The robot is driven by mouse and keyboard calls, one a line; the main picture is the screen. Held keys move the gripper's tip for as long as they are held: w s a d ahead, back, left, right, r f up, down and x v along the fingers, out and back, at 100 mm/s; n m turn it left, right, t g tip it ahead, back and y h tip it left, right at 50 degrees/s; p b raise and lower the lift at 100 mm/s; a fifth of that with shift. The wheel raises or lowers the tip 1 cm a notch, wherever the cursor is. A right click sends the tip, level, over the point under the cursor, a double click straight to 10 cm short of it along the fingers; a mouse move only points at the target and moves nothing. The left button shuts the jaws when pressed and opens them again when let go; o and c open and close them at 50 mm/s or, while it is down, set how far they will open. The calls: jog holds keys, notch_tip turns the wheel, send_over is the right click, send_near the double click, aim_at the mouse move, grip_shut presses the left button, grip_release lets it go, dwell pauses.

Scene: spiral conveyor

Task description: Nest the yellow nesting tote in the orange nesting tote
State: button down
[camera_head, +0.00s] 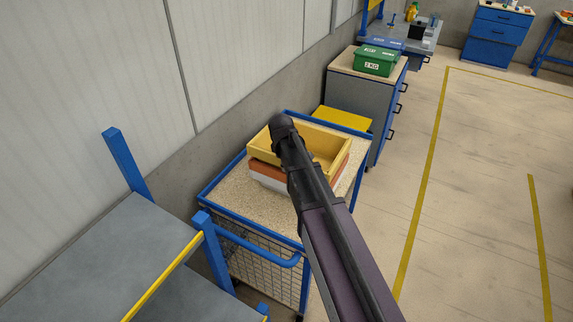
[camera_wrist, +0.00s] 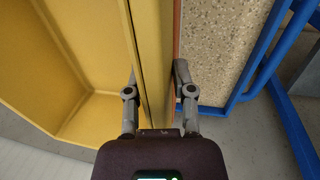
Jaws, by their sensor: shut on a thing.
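The yellow nesting tote (camera_head: 325,142) is over the orange nesting tote (camera_head: 268,170) on a cart, its rim above the orange one. I cannot tell if it rests fully inside. A white tote (camera_head: 267,183) shows below the orange one. In the wrist view my gripper (camera_wrist: 156,82) is shut on a wall of the yellow tote (camera_wrist: 80,62), one finger inside and one outside. A thin orange edge (camera_wrist: 177,28) shows beside that wall. In the head view my arm hides the fingers and part of the totes' near side.
The cart (camera_head: 231,190) has a speckled top and blue rails. A blue-post shelf (camera_head: 120,250) stands at the lower left, close to the wall. Behind the cart are a yellow-topped object (camera_head: 343,118) and a grey cabinet with a green bin (camera_head: 376,62). Open floor lies to the right.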

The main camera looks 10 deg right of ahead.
jog(key=shift+f+b, duration=1.25)
dwell(2.6)
jog(key=shift+c, duration=1.9)
grip_release()
jog(key=shift+r, duration=0.1)
